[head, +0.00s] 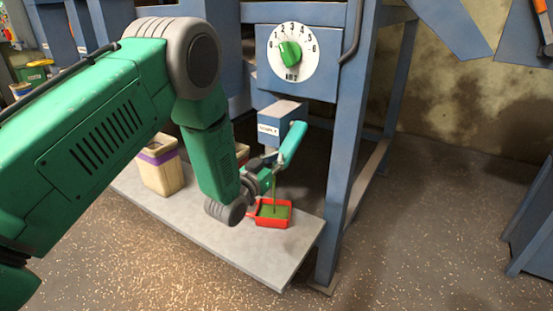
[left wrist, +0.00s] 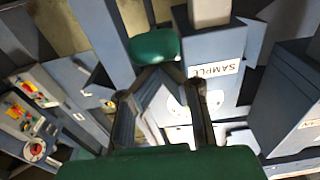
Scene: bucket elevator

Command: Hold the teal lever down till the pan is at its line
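The teal lever (head: 292,145) slants down below the box marked SAMPLE (head: 270,129). Its rounded teal end (left wrist: 155,45) shows beyond my fingertips in the left wrist view. My left gripper (head: 272,163) is at the lever's lower end; its fingers (left wrist: 157,72) converge to a shut tip. They look close to or against the lever, but contact is hard to tell. The red pan (head: 283,222) sits on the grey shelf below, with green material inside. A thin green stream (head: 275,193) falls into it. The pan's line cannot be made out. My right gripper is not in view.
A dial with a green knob (head: 290,53) is above the SAMPLE box. A cream bucket with a purple band (head: 160,172) stands left on the grey shelf (head: 240,253). A blue post (head: 343,180) rises right of the pan. Floor to the right is clear.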

